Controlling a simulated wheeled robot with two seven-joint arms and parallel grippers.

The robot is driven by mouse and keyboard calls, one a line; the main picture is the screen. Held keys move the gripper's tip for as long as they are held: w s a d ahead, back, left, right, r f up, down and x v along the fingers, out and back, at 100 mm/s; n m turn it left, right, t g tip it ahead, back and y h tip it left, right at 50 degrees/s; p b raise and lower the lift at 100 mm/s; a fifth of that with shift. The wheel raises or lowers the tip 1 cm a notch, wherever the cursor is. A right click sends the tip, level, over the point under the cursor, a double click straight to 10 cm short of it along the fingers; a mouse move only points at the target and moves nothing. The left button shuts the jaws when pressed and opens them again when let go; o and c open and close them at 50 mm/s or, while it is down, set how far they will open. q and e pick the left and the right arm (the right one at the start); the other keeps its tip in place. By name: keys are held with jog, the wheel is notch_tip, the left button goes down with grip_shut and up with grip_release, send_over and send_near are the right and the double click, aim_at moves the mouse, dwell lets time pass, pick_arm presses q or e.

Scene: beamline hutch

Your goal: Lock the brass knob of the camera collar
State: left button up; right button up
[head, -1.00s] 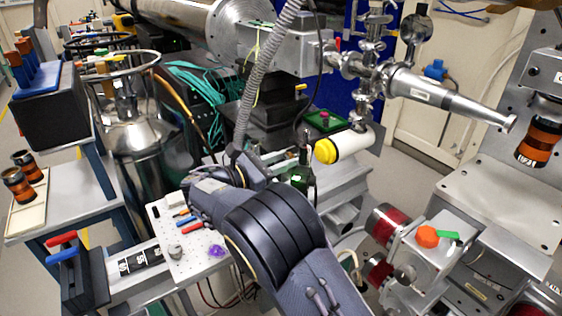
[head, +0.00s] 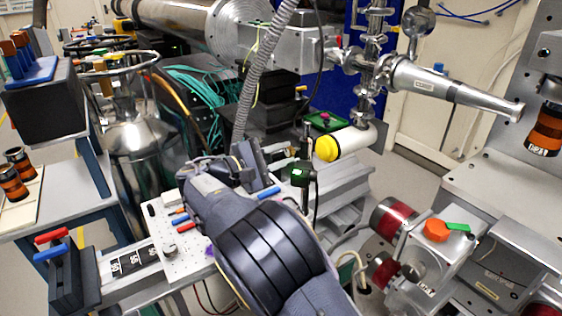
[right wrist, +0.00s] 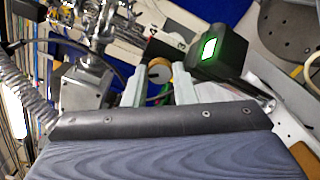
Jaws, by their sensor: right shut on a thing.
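In the right wrist view a round tan-brass knob (right wrist: 159,70) shows between the two pale fingers of my right gripper (right wrist: 157,86). The gripper is shut on it. A black box with a lit green screen (right wrist: 209,48) sits right beside the fingers. In the head view my right gripper (head: 262,166) points right, towards the same green-screened device (head: 301,172) on its stand. The knob and fingertips are too small or hidden to make out there. I cannot tell the collar apart, nor how far the knob is turned. My left gripper is out of view.
A white cylinder with a yellow end (head: 326,148) lies just right of the device. A grey corrugated hose (head: 262,75) hangs behind the gripper. A perforated plate (head: 178,262) lies left of my forearm. A block with an orange knob (head: 437,231) stands at right.

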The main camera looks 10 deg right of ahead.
jog(key=m+b, duration=0.3)
jog(key=m, duration=0.1)
jog(key=shift+f+m+b, duration=0.15)
jog(key=shift+m+b, duration=0.15)
jog(key=shift+m, duration=0.1)
jog(key=shift+m+b, duration=0.5)
jog(key=shift+m, duration=0.3)
jog(key=o, duration=1)
jog(key=v, duration=0.8)
